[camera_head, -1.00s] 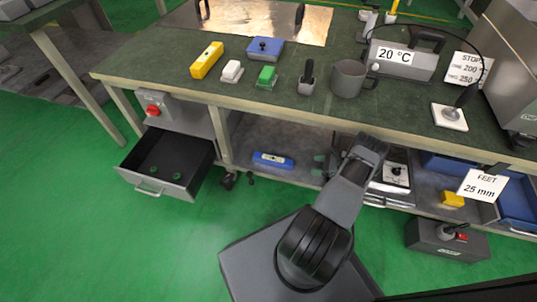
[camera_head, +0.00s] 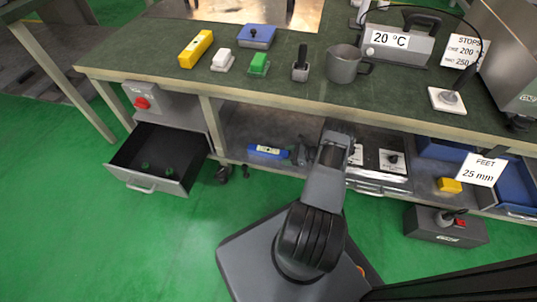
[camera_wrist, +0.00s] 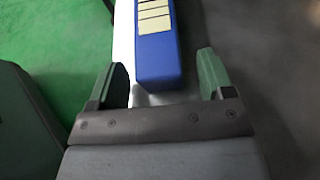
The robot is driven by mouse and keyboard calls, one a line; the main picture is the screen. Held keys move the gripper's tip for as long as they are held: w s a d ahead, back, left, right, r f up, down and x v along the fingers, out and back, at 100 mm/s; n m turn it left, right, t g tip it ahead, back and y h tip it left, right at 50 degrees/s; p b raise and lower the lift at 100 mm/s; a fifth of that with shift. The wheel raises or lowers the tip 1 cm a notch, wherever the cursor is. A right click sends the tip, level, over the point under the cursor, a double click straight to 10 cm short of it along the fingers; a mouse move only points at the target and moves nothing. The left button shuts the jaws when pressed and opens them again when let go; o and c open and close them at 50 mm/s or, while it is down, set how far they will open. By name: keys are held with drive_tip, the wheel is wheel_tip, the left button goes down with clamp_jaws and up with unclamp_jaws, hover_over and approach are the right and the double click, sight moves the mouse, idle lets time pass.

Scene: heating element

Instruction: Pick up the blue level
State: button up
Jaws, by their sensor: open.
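The blue level (camera_head: 267,152) lies on the lower shelf under the workbench, near its front edge. In the wrist view the level (camera_wrist: 157,55) shows as a long blue bar with a pale yellow striped label, running away from me. My gripper (camera_wrist: 162,75) is open, with one green finger to the left of the level's near end and one to the right. The near end reaches in between the fingers; whether they touch it I cannot tell. In the head view my gripper (camera_head: 300,152) is at the right end of the level, partly hidden by my arm.
An open drawer (camera_head: 142,186) stands left of the shelf. The workbench top (camera_head: 300,97) overhangs the level.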

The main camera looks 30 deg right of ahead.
drive_tip(key=shift+w+a+f, duration=0.2)
drive_tip(key=shift+w+a, duration=0.15)
drive_tip(key=shift+c, duration=0.3)
drive_tip(key=c, duration=1.1)
